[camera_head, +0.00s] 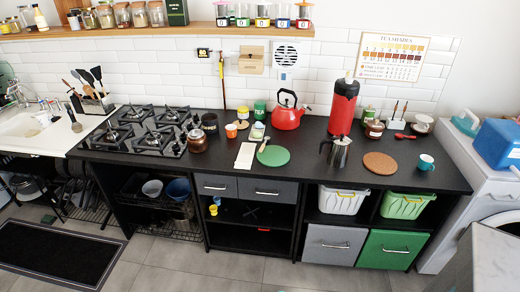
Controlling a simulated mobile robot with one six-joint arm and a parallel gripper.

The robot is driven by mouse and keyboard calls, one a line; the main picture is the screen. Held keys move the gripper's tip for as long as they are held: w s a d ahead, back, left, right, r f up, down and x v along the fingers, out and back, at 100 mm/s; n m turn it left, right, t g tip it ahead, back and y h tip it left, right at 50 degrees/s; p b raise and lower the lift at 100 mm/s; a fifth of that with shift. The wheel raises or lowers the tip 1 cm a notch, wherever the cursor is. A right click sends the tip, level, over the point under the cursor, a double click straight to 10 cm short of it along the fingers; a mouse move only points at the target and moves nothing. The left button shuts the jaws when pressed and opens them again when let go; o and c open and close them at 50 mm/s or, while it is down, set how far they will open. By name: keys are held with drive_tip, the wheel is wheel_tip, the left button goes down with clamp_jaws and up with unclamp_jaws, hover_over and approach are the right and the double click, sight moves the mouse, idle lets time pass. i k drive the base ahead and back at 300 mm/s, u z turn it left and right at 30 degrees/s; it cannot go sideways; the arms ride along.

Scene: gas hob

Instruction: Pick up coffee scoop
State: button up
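A small red scoop-like thing (405,136) lies on the black counter (310,175) at the right, beside a dark jar (374,129). It looks like the coffee scoop, but it is too small to be sure. Another small spoon-like thing (263,145) lies by the green round mat (273,156); I cannot tell what it is. My gripper is not in view.
A red kettle (287,116) is behind. The gas hob (140,130) is left. Clear counter runs along the front.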

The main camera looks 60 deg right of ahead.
sight(265, 139)
drive_tip(key=z, duration=0.05)
drive_tip(key=i, duration=1)
drive_tip(key=u, duration=0.15)
drive_tip(key=k, duration=0.9)
drive_tip(key=z, duration=0.2)
drive_tip(key=i, duration=0.7)
drive_tip(key=u, duration=0.05)
